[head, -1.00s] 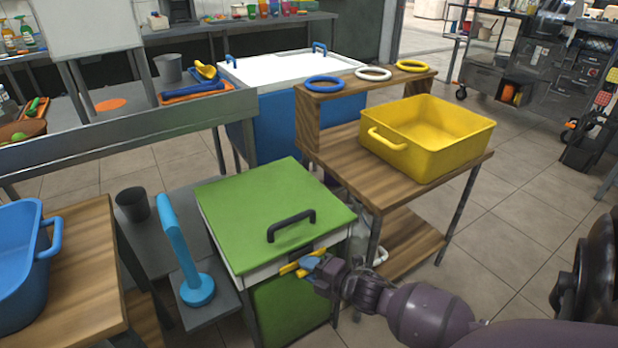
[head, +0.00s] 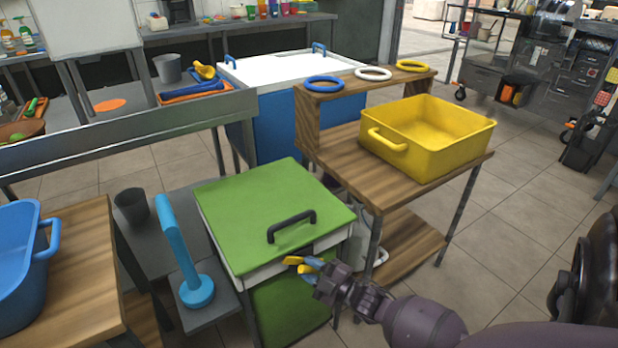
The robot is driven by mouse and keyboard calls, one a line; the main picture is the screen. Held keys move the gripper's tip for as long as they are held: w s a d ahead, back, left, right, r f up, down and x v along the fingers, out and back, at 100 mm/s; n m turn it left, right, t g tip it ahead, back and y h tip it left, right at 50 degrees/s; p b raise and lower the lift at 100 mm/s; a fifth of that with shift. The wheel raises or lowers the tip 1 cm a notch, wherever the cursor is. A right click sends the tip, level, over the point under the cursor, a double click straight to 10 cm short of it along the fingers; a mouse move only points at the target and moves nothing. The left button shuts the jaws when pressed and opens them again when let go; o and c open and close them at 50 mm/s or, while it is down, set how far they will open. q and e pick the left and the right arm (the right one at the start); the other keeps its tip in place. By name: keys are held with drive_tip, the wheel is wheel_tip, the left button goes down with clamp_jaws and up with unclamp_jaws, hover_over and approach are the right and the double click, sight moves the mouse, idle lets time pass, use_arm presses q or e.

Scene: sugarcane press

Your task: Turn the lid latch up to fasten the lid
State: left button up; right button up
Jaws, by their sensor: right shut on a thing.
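The green lid (head: 265,205) with its black handle (head: 291,226) lies closed on the white-rimmed green cabinet. My right gripper (head: 303,267) is at the front of the cabinet, just below the lid's front edge and handle. It is shut on the small lid latch, with yellow and blue parts showing close together there. The latch is mostly hidden by the gripper, and its exact angle is hard to tell. My left gripper is out of view.
A light-blue upright handle on a round base (head: 197,291) stands left of the cabinet, near a dark cup (head: 132,207). A wooden stand with a yellow bin (head: 428,137) is close on the right. A blue tub (head: 20,262) sits at the left edge.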

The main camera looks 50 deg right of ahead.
drive_tip(key=m, duration=0.2)
drive_tip(key=m+t+h, duration=0.1)
drive_tip(key=m, duration=0.1)
drive_tip(key=m+t, duration=0.1)
drive_tip(key=m, duration=0.1)
drive_tip(key=shift+f+b, duration=0.25)
drive_tip(key=shift+b, duration=0.05)
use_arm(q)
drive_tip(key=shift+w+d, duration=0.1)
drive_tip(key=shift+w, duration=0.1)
use_arm(e)
drive_tip(key=shift+m+t+h, duration=0.45)
drive_tip(key=shift+m+h, duration=0.4)
drive_tip(key=shift+m, duration=0.8)
drive_tip(key=shift+m+t+h, duration=0.45)
drive_tip(key=shift+m+h, duration=0.4)
drive_tip(key=shift+m, duration=1.1)
drive_tip(key=o, duration=0.6)
drive_tip(key=shift+r, duration=0.1)
drive_tip(key=v, duration=1)
drive_tip(key=shift+s+a, duration=0.1)
drive_tip(key=shift+s, duration=0.25)
drive_tip(key=shift+f, duration=0.2)
